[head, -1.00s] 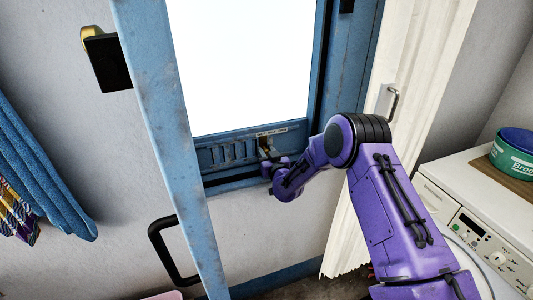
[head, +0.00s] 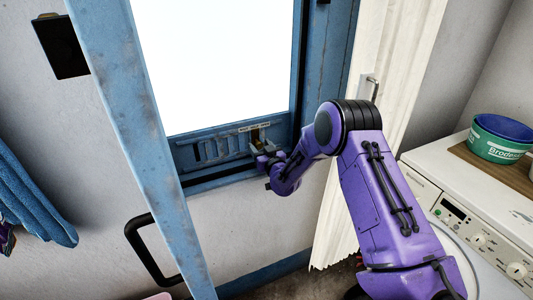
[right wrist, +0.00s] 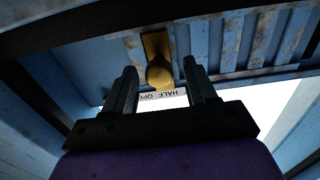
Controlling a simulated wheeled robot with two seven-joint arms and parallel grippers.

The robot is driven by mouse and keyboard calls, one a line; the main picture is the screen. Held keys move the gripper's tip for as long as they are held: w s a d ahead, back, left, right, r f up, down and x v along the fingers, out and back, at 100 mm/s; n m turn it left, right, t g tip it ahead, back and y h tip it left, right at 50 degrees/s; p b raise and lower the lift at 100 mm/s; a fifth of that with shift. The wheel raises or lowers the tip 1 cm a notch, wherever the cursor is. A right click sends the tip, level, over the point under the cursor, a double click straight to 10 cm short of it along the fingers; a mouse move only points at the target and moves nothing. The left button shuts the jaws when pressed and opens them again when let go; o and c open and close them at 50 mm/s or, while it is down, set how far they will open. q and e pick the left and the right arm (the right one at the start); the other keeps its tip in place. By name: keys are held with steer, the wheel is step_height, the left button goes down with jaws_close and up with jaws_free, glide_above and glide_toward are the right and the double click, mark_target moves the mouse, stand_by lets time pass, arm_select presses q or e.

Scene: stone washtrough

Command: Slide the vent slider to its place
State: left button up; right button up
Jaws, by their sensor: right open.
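In the right wrist view the knob (right wrist: 159,71) sits on a brass plate, between and just beyond the fingertips. A white label (right wrist: 163,97) there reads "HALF OP…", partly covered. My right gripper (right wrist: 160,78) is open, with a finger on each side of the knob and visible space beside it. In the head view the right gripper (head: 264,158) is close in front of the panel. My left gripper is out of view.
A blue upright edge (head: 140,130) with a black handle (head: 148,250) stands at left. A pale folding curtain (head: 355,150) hangs right of the window. A washing machine (head: 425,190) carrying a green tub (head: 497,143) is at far right. A blue towel (head: 30,205) hangs at left.

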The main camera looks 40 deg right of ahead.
steer(key=b+v, duration=0.1)
steer(key=v, duration=0.8)
steer(key=shift+b, duration=0.35)
steer(key=shift+d, duration=0.1)
steer(key=s+a+f+m+g, duration=0.3)
steer(key=s+a+f+g, duration=0.1)
steer(key=s+f, duration=0.5)
steer(key=s+a+f+m+g, duration=0.2)
steer(key=s+a+f+g, duration=0.2)
steer(key=s+f, duration=0.5)
steer(key=s+a+f+g, duration=0.3)
steer(key=s+f, duration=0.2)
steer(key=s, duration=0.4)
steer(key=s+a+f+n+g+y, duration=0.1)
steer(key=s+f, duration=0.4)
steer(key=s, duration=0.5)
steer(key=shift+a+f+g, duration=0.35)
steer(key=shift+a+g, duration=0.55)
steer(key=shift+g, duration=0.2)
steer(key=shift+w, duration=0.1)
